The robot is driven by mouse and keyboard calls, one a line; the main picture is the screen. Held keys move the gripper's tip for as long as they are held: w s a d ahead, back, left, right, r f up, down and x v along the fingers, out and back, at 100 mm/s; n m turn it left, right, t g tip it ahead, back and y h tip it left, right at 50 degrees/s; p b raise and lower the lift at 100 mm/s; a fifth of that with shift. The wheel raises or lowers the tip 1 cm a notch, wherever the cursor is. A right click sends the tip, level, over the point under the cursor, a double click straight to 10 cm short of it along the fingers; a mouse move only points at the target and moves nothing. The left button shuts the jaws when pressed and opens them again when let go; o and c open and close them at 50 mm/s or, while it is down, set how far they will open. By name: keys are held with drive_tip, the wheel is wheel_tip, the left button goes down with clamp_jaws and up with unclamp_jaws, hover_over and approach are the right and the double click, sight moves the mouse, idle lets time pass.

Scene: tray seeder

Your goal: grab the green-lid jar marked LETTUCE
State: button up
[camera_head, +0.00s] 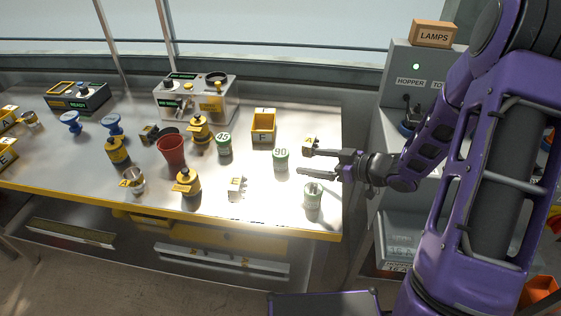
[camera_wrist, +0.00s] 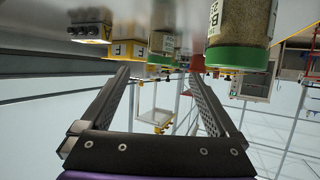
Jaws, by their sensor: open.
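Three green-lid jars stand on the bench in the head view: one marked 45 (camera_head: 223,145), one marked 90 (camera_head: 281,160), and one near the front right corner (camera_head: 313,198). The word LETTUCE cannot be read on any of them. My gripper (camera_head: 308,163) is open and empty, its fingers pointing left towards the 90 jar, apart from it. The wrist view is upside down. There, a green-lid jar (camera_wrist: 238,58) with a partly cut label starting with B is close at the right. Another jar (camera_wrist: 161,45) is farther off, ahead of my open fingers (camera_wrist: 160,73).
A small block marked A (camera_head: 309,146) lies beside my far finger. A yellow bin marked F (camera_head: 263,128), a white block marked E (camera_head: 237,189), a red cup (camera_head: 171,150) and several yellow-black bottles stand on the bench. The yellow front edge (camera_head: 250,226) bounds it.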

sight(288, 156)
drive_tip(key=x, duration=0.5)
drive_tip(key=shift+w+a+f+b, duration=0.1)
drive_tip(key=shift+a+f+b, duration=0.05)
drive_tip(key=shift+b, duration=0.15)
drive_tip(key=shift+r+b+x, duration=0.1)
drive_tip(key=shift+b+x, duration=0.1)
drive_tip(key=shift+x, duration=1.45)
drive_tip(key=shift+r+b+x, duration=0.15)
drive_tip(key=shift+b+x, duration=0.05)
drive_tip(key=shift+x, duration=1.4)
drive_tip(key=c, duration=1.5)
